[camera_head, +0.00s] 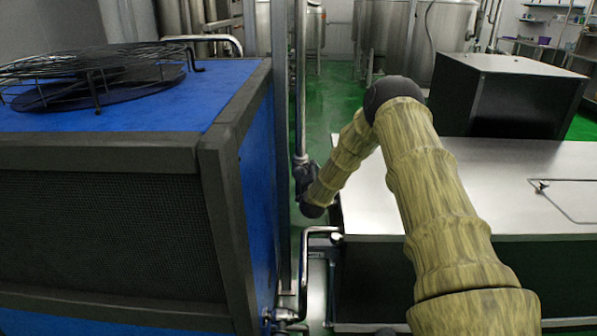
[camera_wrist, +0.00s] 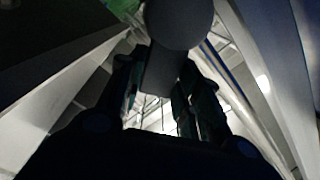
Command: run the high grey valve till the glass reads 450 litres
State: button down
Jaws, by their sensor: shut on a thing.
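My gripper (camera_wrist: 156,73) shows in the wrist view, its two dark fingers shut on a grey handle (camera_wrist: 161,70), seemingly that of the grey valve. A rounded grey part (camera_wrist: 180,22) stands just beyond the fingertips. In the head view my arm bends down to the left, and its dark end is beside a vertical metal pipe (camera_head: 300,95); the fingers and valve cannot be made out clearly there. No sight glass or litre reading can be made out in either view.
A blue cabinet (camera_head: 258,160) with a round fan guard (camera_head: 95,72) stands close on the left. A steel-topped unit (camera_head: 500,185) and a dark box (camera_head: 505,95) are on the right. A bent pipe (camera_head: 306,250) runs low between them. Steel tanks (camera_head: 440,35) stand behind on green floor.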

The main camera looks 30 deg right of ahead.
jog(key=shift+f, duration=0.1)
jog(key=c, duration=1)
grip_release()
jog(key=v, duration=1.2)
